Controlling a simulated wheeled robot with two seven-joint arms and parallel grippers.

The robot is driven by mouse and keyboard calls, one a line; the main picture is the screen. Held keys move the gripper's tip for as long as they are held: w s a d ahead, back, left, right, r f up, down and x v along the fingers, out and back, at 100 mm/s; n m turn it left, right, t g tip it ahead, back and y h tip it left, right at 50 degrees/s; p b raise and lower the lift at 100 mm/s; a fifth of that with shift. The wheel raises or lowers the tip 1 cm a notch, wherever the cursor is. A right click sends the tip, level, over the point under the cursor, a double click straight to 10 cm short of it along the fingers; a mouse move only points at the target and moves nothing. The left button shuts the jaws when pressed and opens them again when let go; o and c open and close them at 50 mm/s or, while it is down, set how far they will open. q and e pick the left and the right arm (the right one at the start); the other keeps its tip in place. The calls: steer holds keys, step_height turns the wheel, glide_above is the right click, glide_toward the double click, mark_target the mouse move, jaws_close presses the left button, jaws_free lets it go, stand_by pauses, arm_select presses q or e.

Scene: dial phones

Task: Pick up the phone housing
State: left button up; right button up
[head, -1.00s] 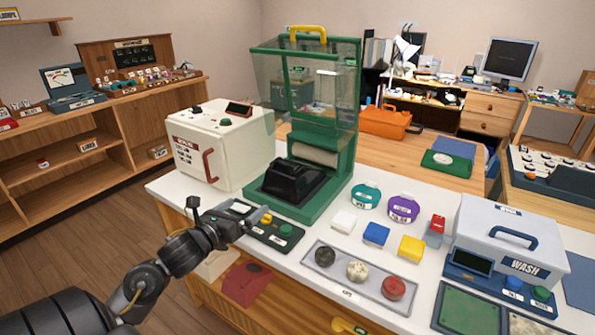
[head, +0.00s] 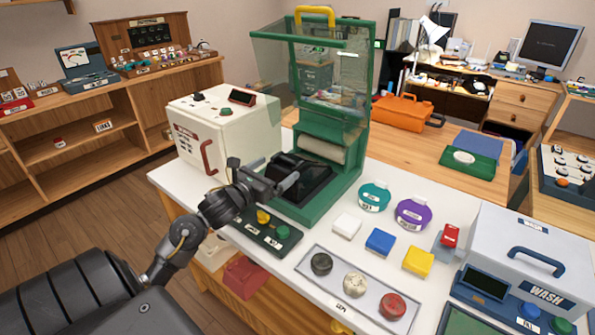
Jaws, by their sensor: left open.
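The black phone housing (head: 312,180) sits on the base of the green machine (head: 325,207), under its raised clear guard. My left gripper (head: 287,180) is open at the near left side of the housing and hides part of it. I cannot tell whether the fingers touch the housing. My right gripper is not in view.
A white box with a red handle (head: 222,135) stands left of the machine. A dark button panel (head: 262,232) lies in front. Teal (head: 374,197) and purple (head: 413,213) round containers, small blocks and a tray of caps (head: 340,305) are to the right, with the wash box (head: 520,245) beyond.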

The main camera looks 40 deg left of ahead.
mark_target(286, 160)
arm_select(q)
steer(key=shift+w, duration=0.1)
steer(key=shift+r, duration=0.1)
steer(key=w+p, duration=0.1)
steer(key=w, duration=0.1)
steer(key=w+p, duration=0.1)
steer(key=w, duration=0.1)
steer(key=shift+w+r, duration=0.2)
steer(key=shift+w, duration=0.4)
steer(key=shift+a, duration=0.1)
steer(key=shift+c, duration=1.1)
steer(key=c, duration=1.1)
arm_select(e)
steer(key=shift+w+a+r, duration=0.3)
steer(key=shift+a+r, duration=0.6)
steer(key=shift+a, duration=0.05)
arm_select(q)
steer(key=shift+r, duration=0.1)
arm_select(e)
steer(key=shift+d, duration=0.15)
